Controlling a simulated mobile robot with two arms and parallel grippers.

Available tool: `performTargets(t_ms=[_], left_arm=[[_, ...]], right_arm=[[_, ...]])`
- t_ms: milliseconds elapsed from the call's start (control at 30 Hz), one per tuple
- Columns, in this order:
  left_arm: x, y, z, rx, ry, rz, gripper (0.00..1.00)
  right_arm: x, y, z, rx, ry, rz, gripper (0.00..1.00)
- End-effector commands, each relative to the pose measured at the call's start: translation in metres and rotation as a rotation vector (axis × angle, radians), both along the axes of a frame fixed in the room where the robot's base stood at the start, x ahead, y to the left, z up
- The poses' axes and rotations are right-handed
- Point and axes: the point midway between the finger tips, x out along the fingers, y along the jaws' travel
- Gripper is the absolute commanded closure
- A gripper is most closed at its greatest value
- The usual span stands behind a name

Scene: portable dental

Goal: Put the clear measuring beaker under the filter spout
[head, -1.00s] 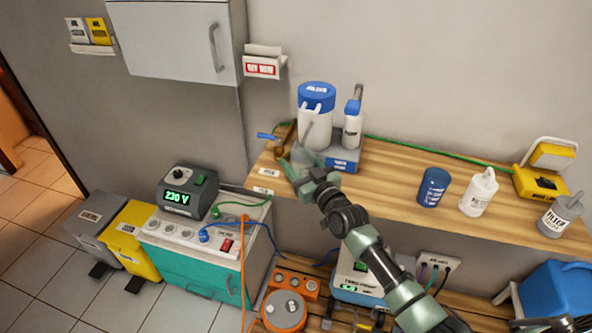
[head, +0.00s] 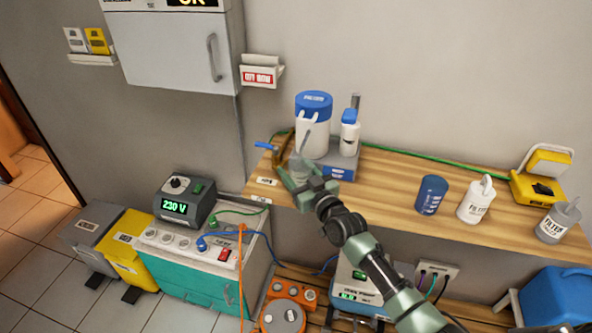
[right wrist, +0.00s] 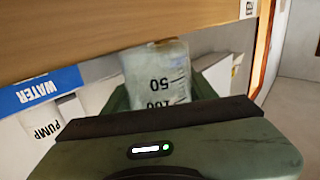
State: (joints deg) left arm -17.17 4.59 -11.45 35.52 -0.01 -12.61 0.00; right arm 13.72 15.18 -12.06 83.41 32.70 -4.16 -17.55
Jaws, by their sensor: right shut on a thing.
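My right gripper (head: 302,179) is shut on the clear measuring beaker (head: 298,171), at the left part of the wooden worktop near its front edge. In the right wrist view the beaker (right wrist: 158,75) shows marks 50 and 100 between the green fingers. The filter is probably the white canister with a blue lid (head: 312,125), standing just behind the beaker. Its spout is hard to make out near the beaker and gripper. I cannot tell whether the beaker rests on the worktop or is under the spout. My left gripper is not in view.
A white bottle with a blue cap (head: 349,135) stands right of the canister on a grey base. The worktop's middle (head: 385,185) is clear.

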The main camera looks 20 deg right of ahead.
Motion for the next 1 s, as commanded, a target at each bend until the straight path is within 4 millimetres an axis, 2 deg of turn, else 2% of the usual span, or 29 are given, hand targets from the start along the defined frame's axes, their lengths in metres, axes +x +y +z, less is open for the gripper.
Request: performTargets(t_ms=[467, 500, 567, 867, 1000], left_arm=[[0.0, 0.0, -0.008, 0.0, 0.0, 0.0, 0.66], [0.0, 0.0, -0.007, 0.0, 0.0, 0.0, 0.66], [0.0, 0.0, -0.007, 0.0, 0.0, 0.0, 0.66], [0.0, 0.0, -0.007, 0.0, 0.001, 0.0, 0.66], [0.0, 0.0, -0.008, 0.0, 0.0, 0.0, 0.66]], right_arm=[[0.0, 0.0, -0.01, -0.001, 0.0, 0.0, 0.82], [0.0, 0.0, -0.009, -0.001, -0.001, 0.0, 0.32], [0.0, 0.0, -0.009, -0.001, -0.001, 0.0, 0.18], [-0.001, -0.001, -0.009, -0.002, -0.002, -0.002, 0.18], [-0.013, -0.003, -0.01, -0.001, 0.0, -0.001, 0.18]])
